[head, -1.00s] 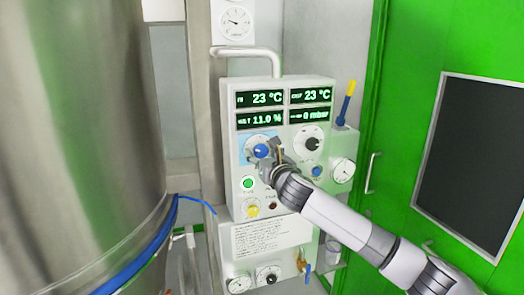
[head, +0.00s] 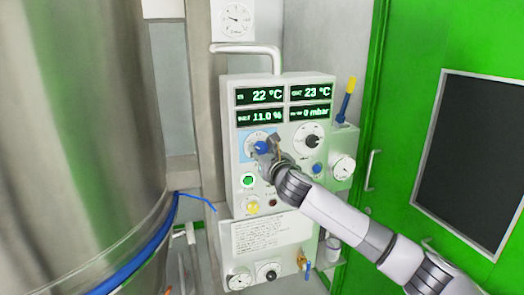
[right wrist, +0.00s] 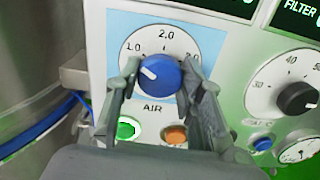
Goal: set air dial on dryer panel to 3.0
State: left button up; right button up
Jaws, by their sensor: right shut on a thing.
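The dryer panel (head: 232,175) is a pale box on the wall with green-lit displays. Its air dial is a blue knob (right wrist: 160,76) on a light blue plate, labelled AIR, with a scale showing 1.0 and 2.0; the mark at the right is partly hidden by a finger. The knob's white pointer aims up and left, near 1.0. The dial also shows in the head view (head: 260,146). My right gripper (right wrist: 160,92) is shut on the blue knob, one finger on each side. My left gripper is not in view.
A green button (right wrist: 128,128) and an orange one (right wrist: 174,135) sit just below the knob. A black-knobbed dial (head: 311,141) is to the right. A large steel vessel (head: 85,130) stands at left, and a green door (head: 430,45) at right.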

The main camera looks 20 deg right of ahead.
jog(key=shift+c, duration=0.8)
jog(key=m+p, duration=0.1)
jog(key=m, duration=0.3)
jog(key=shift+m+p, duration=0.3)
jog(key=shift+p, duration=0.05)
jog(key=m, duration=0.2)
jog(key=shift+m+p, duration=0.3)
jog(key=shift+m, duration=0.1)
jog(key=m, duration=0.3)
jog(key=shift+m, duration=0.4)
jog(key=m, duration=1.2)
jog(key=shift+f+m, duration=0.1)
jog(key=shift+m, duration=0.2)
